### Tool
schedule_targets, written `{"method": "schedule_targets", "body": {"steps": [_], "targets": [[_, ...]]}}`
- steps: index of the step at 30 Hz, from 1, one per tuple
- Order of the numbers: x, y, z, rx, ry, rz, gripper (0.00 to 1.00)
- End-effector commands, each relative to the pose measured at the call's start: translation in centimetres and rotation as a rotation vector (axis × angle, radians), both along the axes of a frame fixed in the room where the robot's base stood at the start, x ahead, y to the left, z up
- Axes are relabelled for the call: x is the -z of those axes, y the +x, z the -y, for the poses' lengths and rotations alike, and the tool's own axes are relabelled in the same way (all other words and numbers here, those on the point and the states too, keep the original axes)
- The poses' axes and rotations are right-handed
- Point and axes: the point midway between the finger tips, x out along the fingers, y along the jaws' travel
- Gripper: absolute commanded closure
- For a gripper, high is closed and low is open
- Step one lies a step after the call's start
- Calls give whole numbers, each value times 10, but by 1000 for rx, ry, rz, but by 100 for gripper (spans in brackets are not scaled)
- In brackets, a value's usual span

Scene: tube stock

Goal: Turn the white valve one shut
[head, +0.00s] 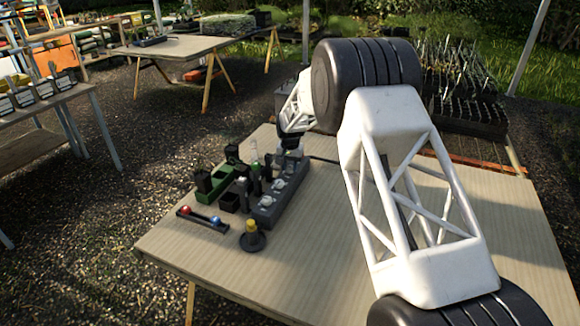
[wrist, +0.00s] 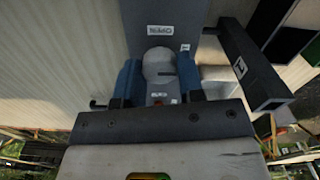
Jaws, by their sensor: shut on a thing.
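A dark grey block (head: 266,217) with white round valves along its top stands on the wooden table. Two white valves show clear of my gripper, a nearer one (head: 265,200) and a middle one (head: 279,184). My gripper (head: 291,152) is at the block's far end, pointing down. In the wrist view, my gripper's blue fingers (wrist: 160,82) are shut on a pale round valve knob (wrist: 158,62), with one finger on each side. A small dark mark or pointer on the knob points right. Small labels sit above and below the knob, too small to read surely.
A yellow-topped piece (head: 251,236) stands in front. The table's right part (head: 320,255) is clear.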

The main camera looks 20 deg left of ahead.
Motion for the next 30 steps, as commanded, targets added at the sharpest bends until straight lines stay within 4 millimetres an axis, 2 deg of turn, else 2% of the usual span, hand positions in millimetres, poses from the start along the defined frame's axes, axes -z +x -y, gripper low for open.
{"method": "schedule_targets", "body": {"steps": [15, 16, 20, 30], "targets": [[-2, 1, -1, 25, 3, 4, 88], [-2, 1, -1, 25, 3, 4, 60], [-2, 1, -1, 25, 2, 3, 40], [-2, 1, 0, 25, 1, 2, 39]]}}
